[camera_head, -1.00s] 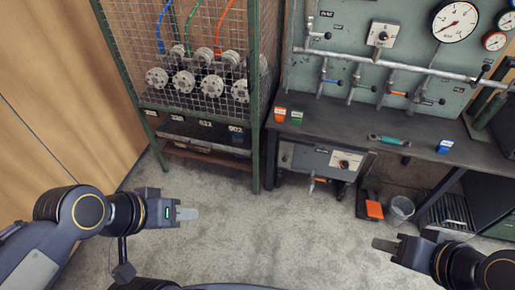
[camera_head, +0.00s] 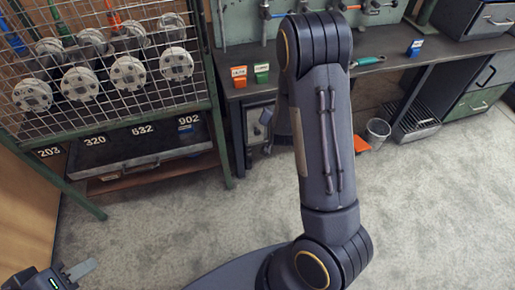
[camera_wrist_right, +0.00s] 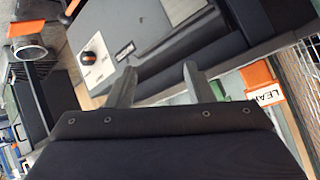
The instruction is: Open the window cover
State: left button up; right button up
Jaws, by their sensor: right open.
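I cannot surely make out a window cover. Under the workbench, a grey unit carries a pale plate with a dark knob; this plate (camera_wrist_right: 95,62) shows left of the fingers in the right wrist view, with the unit's dark body behind them. In the head view my right arm hides most of the unit. My right gripper (camera_wrist_right: 160,66) is open, its two fingers apart and pointing towards the unit, nothing seen between them; contact cannot be told. In the head view it is hidden behind my arm. My left gripper (camera_head: 80,269) is at the bottom left, seen edge-on, away from everything.
The workbench (camera_head: 440,65) carries an orange label holder (camera_head: 239,76), a green one (camera_head: 262,73) and a blue one (camera_head: 415,47). A bucket (camera_head: 378,131) stands on the floor. A mesh cage (camera_head: 110,60) with several flanges stands left. The floor in front is clear.

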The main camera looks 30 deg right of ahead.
notch_tip(320, 180, down, 12)
jog(key=w+d+n+t+h+b, duration=0.2)
jog(key=b, duration=0.3)
jog(key=n+t+y+b, duration=0.3)
jog(key=n+t+b, duration=0.3)
jog(key=b, duration=0.1)
send_near(258, 133)
jog(key=x, duration=0.2)
jog(key=b+x, duration=0.1)
jog(key=x, duration=0.4)
jog(key=shift+w+f+b, duration=0.15)
jog(key=shift+w+b, duration=0.25)
jog(key=shift+w+d, duration=0.2)
jog(key=shift+w, duration=0.4)
pick_arm(q)
notch_tip(258, 133, down, 16)
jog(key=shift+f, duration=0.25)
